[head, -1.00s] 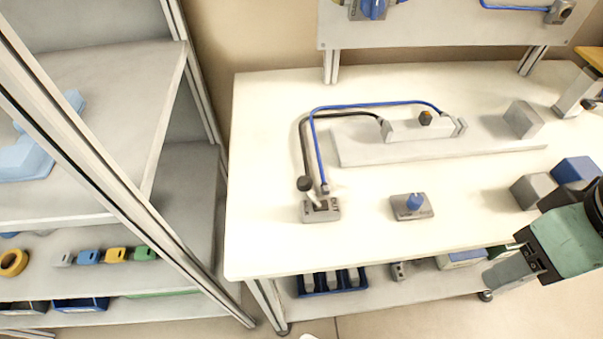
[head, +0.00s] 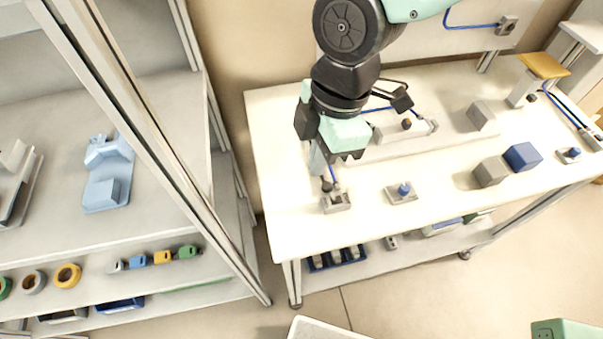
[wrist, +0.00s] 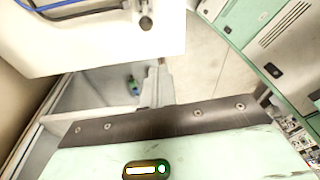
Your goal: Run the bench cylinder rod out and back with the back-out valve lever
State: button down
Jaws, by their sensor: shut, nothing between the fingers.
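The lever valve (head: 336,203), a small grey block with a black-knobbed lever (head: 326,186), sits near the bench's front left. The lever leans up and left in the head view. The knob also shows in the wrist view (wrist: 146,23), at the top. The cylinder (head: 405,131) lies on a grey base behind, partly hidden by my arm; I cannot tell how far its rod is out. My gripper (head: 318,165) is shut and empty, above and behind the lever, apparently apart from it. Its grey fingers show in the wrist view (wrist: 158,85).
A blue-knobbed block (head: 402,192) sits right of the valve. Blue tubing runs behind my gripper. A shelf rack (head: 225,180) stands left of the bench. The bench's front strip is clear.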

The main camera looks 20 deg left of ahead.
aim_at(330, 193)
jog(key=shift+s+a+r+n, duration=0.15)
jog(key=shift+a+n, duration=0.35)
jog(key=shift+a, duration=0.35)
notch_tip(330, 193, down, 9)
jog(key=w+d+p, duration=0.1)
jog(key=p, duration=0.4)
jog(key=shift+d, duration=0.35)
jog(key=shift+w, duration=0.15)
jog(key=shift+w+d+g+y, duration=0.1)
jog(key=shift+d+g+y, duration=0.2)
jog(key=shift+y, duration=0.1)
